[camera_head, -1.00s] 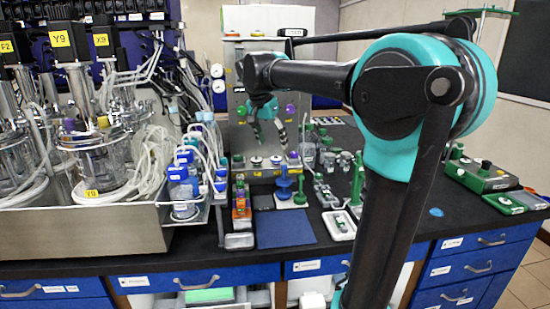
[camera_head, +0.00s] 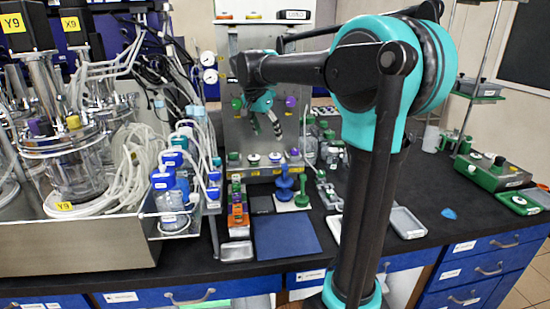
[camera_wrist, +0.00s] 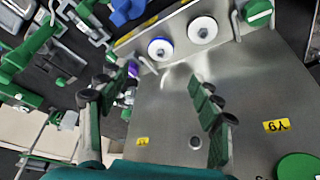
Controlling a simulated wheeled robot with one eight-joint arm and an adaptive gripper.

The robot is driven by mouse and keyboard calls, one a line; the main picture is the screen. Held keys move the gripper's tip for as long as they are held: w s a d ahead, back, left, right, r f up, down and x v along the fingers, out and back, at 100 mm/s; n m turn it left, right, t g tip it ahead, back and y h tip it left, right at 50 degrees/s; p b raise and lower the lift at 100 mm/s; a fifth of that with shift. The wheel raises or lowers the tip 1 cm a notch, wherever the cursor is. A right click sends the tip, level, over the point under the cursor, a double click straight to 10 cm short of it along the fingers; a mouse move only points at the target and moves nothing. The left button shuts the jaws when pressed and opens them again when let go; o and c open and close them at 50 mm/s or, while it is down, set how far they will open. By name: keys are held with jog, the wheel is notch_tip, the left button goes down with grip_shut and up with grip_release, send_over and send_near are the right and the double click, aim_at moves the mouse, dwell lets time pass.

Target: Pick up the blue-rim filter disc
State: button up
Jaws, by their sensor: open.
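The blue-rim filter disc (camera_wrist: 160,48) is a white disc with a thin blue ring. It sits on a sloped metal ledge beside a second white disc (camera_wrist: 202,30) with a paler rim. In the head view the blue-rim disc (camera_head: 275,157) seems to be the right one of two small discs on the ledge, though its rim colour is hard to tell there. My gripper (camera_wrist: 155,82) is open and empty, with green-padded fingers apart. In the head view my gripper (camera_head: 266,121) hangs in front of the metal panel, above the ledge. The disc lies beyond the fingertips, apart from them.
A blue stand (camera_head: 284,183) stands just in front of the ledge. A blue mat (camera_head: 285,236) lies clear on the black bench. Bottles (camera_head: 169,190) and a glass vessel (camera_head: 70,165) with tubing crowd the left. Green-based equipment (camera_head: 492,172) stands at right.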

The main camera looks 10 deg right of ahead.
aim_at(275, 154)
jog(key=x, duration=1)
jog(key=shift+w+f, duration=0.1)
jog(key=shift+f, duration=0.1)
jog(key=c, duration=0.9)
jog(key=shift+r, duration=0.1)
